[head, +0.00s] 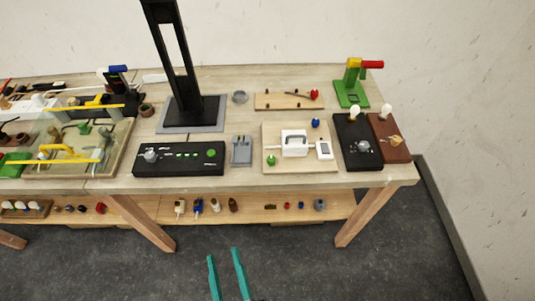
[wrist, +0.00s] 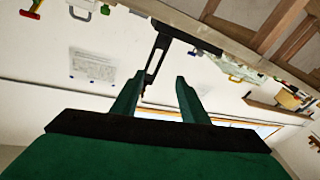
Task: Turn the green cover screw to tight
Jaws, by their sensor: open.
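In the head view a wooden board (head: 272,136) lies near the right part of the workbench. A green screw knob (head: 271,160) sits at its front left, and a blue knob (head: 315,123) at its back right. A white box-like cover (head: 294,143) with a grey cable stands between them, and a white switch-like block (head: 323,149) is to its right. How tight the green screw is cannot be told. My gripper (head: 225,254) is open and empty, in front of the bench over the floor, well short of the board. The wrist view shows its two teal fingers (wrist: 161,95) apart with nothing between them.
A black panel with a dial (head: 180,159), a grey block (head: 242,150) and a black lamp-dial unit (head: 358,143) stand near the board. A tall black frame (head: 178,60) rises behind. A green clamp stand (head: 352,87) is at the back right. The lower shelf holds small parts.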

